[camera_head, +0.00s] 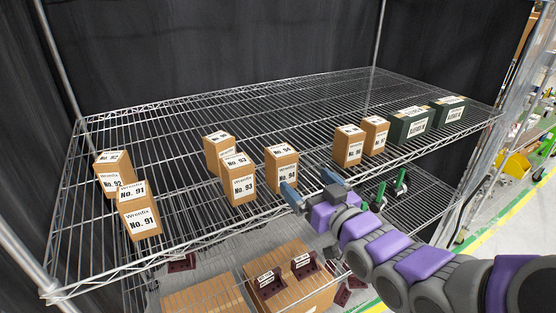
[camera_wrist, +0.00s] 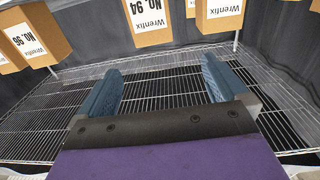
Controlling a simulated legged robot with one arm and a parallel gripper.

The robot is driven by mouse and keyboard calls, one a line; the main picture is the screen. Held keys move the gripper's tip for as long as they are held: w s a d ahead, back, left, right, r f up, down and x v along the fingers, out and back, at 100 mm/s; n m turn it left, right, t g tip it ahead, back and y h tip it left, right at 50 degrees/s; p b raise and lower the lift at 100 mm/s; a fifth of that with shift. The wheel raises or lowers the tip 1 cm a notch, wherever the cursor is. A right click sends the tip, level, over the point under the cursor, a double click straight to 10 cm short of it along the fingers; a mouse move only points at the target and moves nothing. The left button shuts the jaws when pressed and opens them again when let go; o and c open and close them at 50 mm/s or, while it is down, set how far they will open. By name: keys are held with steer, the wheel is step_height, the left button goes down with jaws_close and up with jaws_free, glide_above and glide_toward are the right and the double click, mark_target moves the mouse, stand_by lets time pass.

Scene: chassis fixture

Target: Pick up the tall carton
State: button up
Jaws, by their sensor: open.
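Several brown cartons with white labels stand on the upper wire shelf (camera_head: 230,110). They include No. 91 (camera_head: 140,212), No. 92 (camera_head: 113,172), No. 93 (camera_head: 239,180), No. 94 (camera_head: 282,168) and No. 96 (camera_head: 349,146). I cannot tell for sure which one is the tall carton. My gripper (camera_head: 310,185) is open and empty at the shelf's front side, close to the right of No. 94. In the wrist view, its blue fingers (camera_wrist: 160,68) are spread. The No. 94 carton (camera_wrist: 148,22) is beyond them, roughly centred, its label inverted; No. 96 (camera_wrist: 35,38) is at the left.
Another carton (camera_head: 217,140) stands behind No. 93, and one (camera_head: 375,134) beside No. 96. Two dark green boxes (camera_head: 408,125) (camera_head: 448,111) stand at the right. The shelf's back is clear.

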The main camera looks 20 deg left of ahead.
mark_target(280, 150)
steer(key=p+x, duration=0.1)
steer(key=x, duration=0.9)
steer(key=shift+w+a, duration=0.15)
steer(key=shift+a, duration=0.05)
steer(key=shift+w+d, duration=0.2)
steer(key=shift+w+f, duration=0.1)
steer(key=shift+w, duration=0.2)
steer(key=x, duration=0.4)
steer(key=shift+w+d+f+p, duration=0.15)
steer(key=shift+w+p, duration=0.05)
steer(key=shift+p, duration=0.2)
steer(key=shift+a+f, duration=0.1)
steer(key=shift+a, duration=0.4)
steer(key=shift+c, duration=0.9)
steer(key=shift+d, duration=0.7)
steer(key=c, duration=0.5)
steer(key=shift+c, duration=1.3)
steer(key=shift+a, duration=0.55)
steer(key=c, duration=0.4)
steer(key=shift+d, duration=0.1)
